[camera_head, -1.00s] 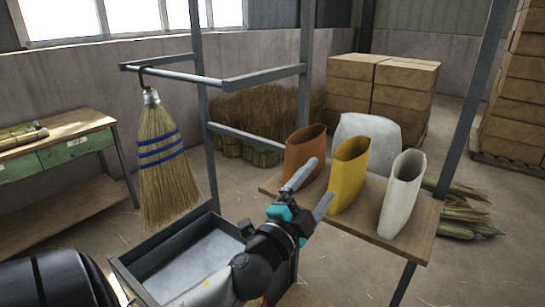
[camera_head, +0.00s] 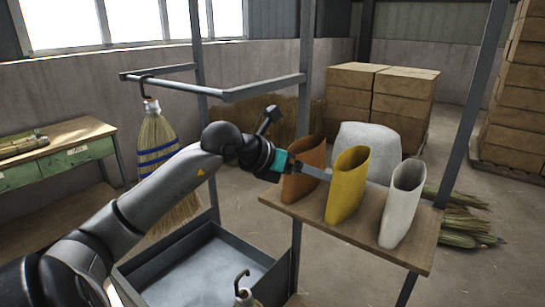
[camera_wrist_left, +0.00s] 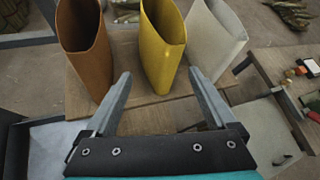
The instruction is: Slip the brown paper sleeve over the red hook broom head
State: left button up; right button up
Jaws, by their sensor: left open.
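The brown paper sleeve (camera_head: 303,152) stands open end up on a wooden shelf (camera_head: 375,246), left of a yellow sleeve (camera_head: 348,180) and a white sleeve (camera_head: 401,205). One broom (camera_head: 157,142) with blue bands hangs by a dark hook on the grey rack, partly behind my left arm. Only the metal hook and collar of a second broom (camera_head: 241,291) show at the bottom edge. I see no clearly red hook. My left gripper (camera_wrist_left: 160,78) is open and empty, with the yellow sleeve ahead of its fingers and the brown sleeve (camera_wrist_left: 86,50) to the left. My right gripper is out of view.
A grey rack bar (camera_head: 262,87) runs above my left arm, and a grey tray (camera_head: 190,262) lies below it. A rack post (camera_head: 462,125) rises beside the shelf's right end. A workbench (camera_head: 55,150) stands at left; stacked boxes (camera_head: 370,100) are behind.

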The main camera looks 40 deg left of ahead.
pick_arm(q)
jog(key=s+a+r+n+g+y, duration=0.1)
jog(key=a+y, duration=0.3)
jog(key=a, duration=0.5)
jog(key=x, duration=0.9)
jog(key=shift+w+f, duration=0.15)
jog(key=shift+f, duration=0.35)
jog(key=shift+b+x, duration=0.3)
jog(key=shift+x, duration=0.5)
jog(key=shift+c, duration=0.2)
jog(key=c, duration=1)
jog(key=shift+r+p, duration=1.1)
jog(key=shift+r, duration=0.5)
jog(key=shift+c, duration=0.2)
jog(key=shift+f, duration=0.1)
